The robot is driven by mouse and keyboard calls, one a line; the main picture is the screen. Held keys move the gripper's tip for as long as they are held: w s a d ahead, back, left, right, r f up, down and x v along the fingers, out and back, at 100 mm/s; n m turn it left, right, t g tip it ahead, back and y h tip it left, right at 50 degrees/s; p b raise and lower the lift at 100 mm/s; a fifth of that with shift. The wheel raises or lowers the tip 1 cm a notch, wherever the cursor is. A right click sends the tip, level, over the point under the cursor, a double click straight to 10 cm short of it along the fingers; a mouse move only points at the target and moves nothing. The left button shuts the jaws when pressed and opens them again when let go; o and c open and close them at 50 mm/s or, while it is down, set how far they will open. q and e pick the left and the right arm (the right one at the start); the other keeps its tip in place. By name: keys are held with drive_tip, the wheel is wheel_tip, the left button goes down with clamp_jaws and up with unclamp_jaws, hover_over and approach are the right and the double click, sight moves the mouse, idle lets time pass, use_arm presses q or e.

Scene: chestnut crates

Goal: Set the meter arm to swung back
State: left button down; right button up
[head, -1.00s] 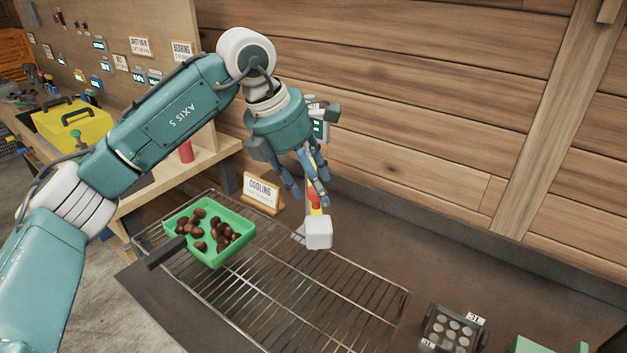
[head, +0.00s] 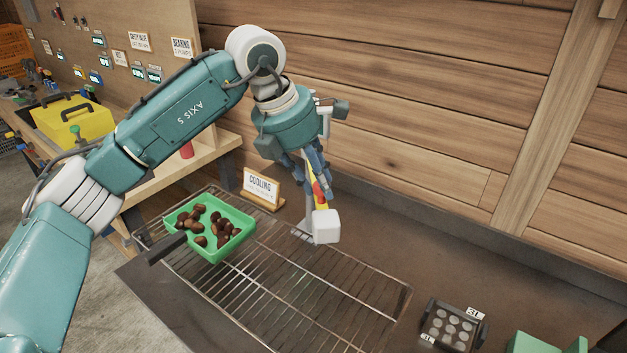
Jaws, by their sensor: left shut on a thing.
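The meter arm (head: 318,191) is a thin yellow and red piece with a white block (head: 326,227) at its lower end. It hangs over the back of the wire rack, in front of the plank wall. My left gripper (head: 323,187) points downward and is shut on the coloured part of the meter arm, just above the white block. The fingers and gripper body hide the upper part of the meter. A pale upright post (head: 309,205) shows just behind. My right gripper is not in view.
A green tray of chestnuts (head: 240,250) sits on the left of the wire rack (head: 330,300). A COOLING sign (head: 262,187) stands behind it. A dark holder with round cups (head: 450,325) is at the lower right. The rack's middle is bare.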

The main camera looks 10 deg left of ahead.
use_arm(q)
drive_tip(key=w+d+n+t+y+p, duration=0.1)
drive_tip(key=w+d+n+y+p, duration=0.2)
drive_tip(key=w+d+n, duration=0.6)
drive_tip(key=w+d+r+p, duration=0.1)
drive_tip(key=w+d, duration=0.2)
drive_tip(key=d, duration=0.1)
drive_tip(key=shift+w+d+n+t, duration=0.25)
drive_tip(key=shift+w+n+t, duration=0.05)
drive_tip(key=shift+n+t, duration=0.1)
drive_tip(key=c, duration=1.5)
unclamp_jaws()
drive_tip(key=shift+o, duration=0.6)
drive_tip(key=shift+w+d+f, duration=0.1)
drive_tip(key=shift+w+f, duration=0.1)
drive_tip(key=shift+f, duration=0.15)
drive_tip(key=v, duration=1.2)
drive_tip(key=shift+d, duration=0.25)
